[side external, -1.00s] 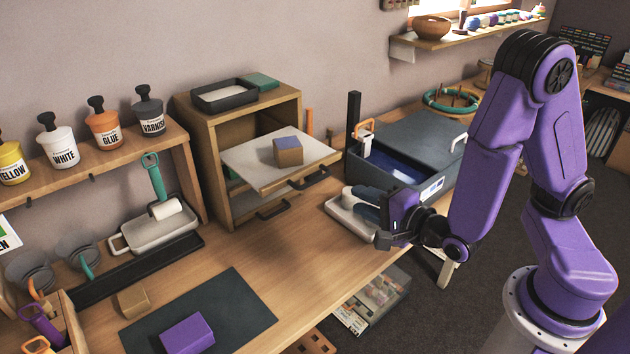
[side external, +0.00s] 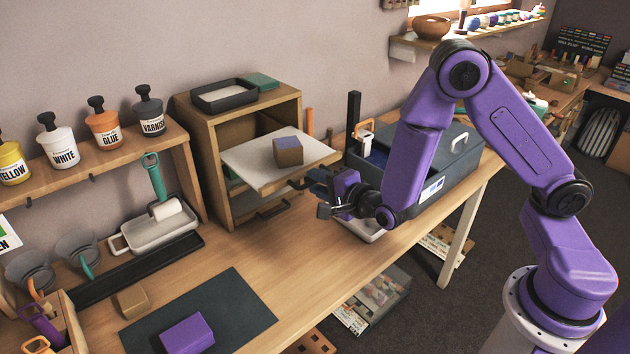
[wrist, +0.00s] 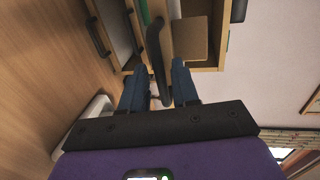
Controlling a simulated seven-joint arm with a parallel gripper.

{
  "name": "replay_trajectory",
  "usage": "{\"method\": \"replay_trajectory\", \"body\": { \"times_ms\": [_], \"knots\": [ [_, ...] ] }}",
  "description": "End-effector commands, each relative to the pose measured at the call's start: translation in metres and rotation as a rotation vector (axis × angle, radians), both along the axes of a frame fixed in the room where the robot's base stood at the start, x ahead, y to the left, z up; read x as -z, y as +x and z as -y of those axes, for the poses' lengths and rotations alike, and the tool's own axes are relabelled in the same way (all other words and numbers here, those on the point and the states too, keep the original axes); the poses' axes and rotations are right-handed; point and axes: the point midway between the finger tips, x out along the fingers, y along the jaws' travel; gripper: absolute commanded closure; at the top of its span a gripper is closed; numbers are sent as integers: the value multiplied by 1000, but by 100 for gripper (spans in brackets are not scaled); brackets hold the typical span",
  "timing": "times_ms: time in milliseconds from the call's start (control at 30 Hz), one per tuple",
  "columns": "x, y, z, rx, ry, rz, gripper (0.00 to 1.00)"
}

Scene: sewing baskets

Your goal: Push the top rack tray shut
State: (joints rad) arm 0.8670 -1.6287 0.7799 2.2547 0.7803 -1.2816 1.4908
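The rack is a wooden cabinet (side external: 213,135) on the bench. Its top tray (side external: 248,168) sticks well out of the front, with a brown and bluish box (side external: 288,151) on it. My gripper (side external: 318,188) is at the tray's front right, close to its dark handle, which it partly hides in the side view. In the wrist view my gripper's blue fingers (wrist: 157,88) are apart, and the dark handle (wrist: 155,50) shows between them. Contact between fingers and handle cannot be told. The box (wrist: 190,38) shows beyond them.
A lower tray's handle (side external: 273,211) shows beneath the top tray, and also in the wrist view (wrist: 98,37). A grey case (side external: 450,160) stands right of the rack. A black tray (side external: 225,95) lies on top of the rack. The bench in front of the rack is mostly clear.

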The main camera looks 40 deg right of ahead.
Motion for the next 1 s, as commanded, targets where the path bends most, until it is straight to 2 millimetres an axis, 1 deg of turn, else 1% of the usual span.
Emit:
{"method": "replay_trajectory", "body": {
  "times_ms": [100, 200, 467, 500, 567, 600, 867, 1000],
  "knots": [
    [2, 10, 1, 2, 1, 0, 70],
    [3, 14, 1, 1, 0, 1, 70],
    [3, 16, 1, 1, -1, 0, 70],
    [3, 16, 1, 1, -1, 0, 73],
    [3, 15, 1, 1, 0, 0, 93],
    [3, 15, 1, 1, 0, 0, 100],
    [3, 18, 0, 1, 0, 0, 100],
    [3, 31, 0, 1, 1, 1, 100]
  ]
}}
